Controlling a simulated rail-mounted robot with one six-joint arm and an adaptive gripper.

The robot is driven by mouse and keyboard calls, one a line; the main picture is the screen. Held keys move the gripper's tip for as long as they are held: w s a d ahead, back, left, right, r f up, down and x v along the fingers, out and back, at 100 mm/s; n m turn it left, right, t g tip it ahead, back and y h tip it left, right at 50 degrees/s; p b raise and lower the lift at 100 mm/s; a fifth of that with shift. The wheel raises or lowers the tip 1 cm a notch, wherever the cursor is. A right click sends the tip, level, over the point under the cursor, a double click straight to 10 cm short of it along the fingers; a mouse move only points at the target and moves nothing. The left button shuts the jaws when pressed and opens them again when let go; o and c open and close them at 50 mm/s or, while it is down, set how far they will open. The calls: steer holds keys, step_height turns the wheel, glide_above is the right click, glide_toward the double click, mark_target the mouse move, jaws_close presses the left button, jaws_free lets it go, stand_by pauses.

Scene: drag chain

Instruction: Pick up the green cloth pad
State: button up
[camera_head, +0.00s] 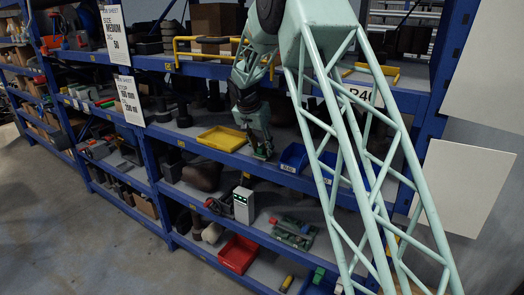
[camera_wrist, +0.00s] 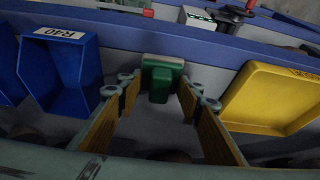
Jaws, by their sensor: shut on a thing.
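The green cloth pad (camera_wrist: 160,82) is a small green block with a paler band along its top in the wrist view. It sits between the two fingertips of my gripper (camera_wrist: 160,92), which is shut on it. In the head view my gripper (camera_head: 262,153) reaches down to the middle shelf, between a yellow tray and a blue bin. I cannot tell whether the pad still touches the shelf.
The yellow tray (camera_wrist: 275,97) lies close right of my fingers in the wrist view, and the blue bin (camera_wrist: 60,65) lies left. Blue shelf edges (camera_head: 290,180) run across below. A red bin (camera_head: 238,254) and a white box (camera_head: 243,204) stand on the lower shelf.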

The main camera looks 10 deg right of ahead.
steer(key=shift+r, duration=0.6)
steer(key=s+a+b, duration=0.3)
steer(key=s+a, duration=0.9)
steer(key=s, duration=0.1)
steer(key=shift+s, duration=0.25)
steer(key=o, duration=0.5)
steer(key=shift+c, duration=1.1)
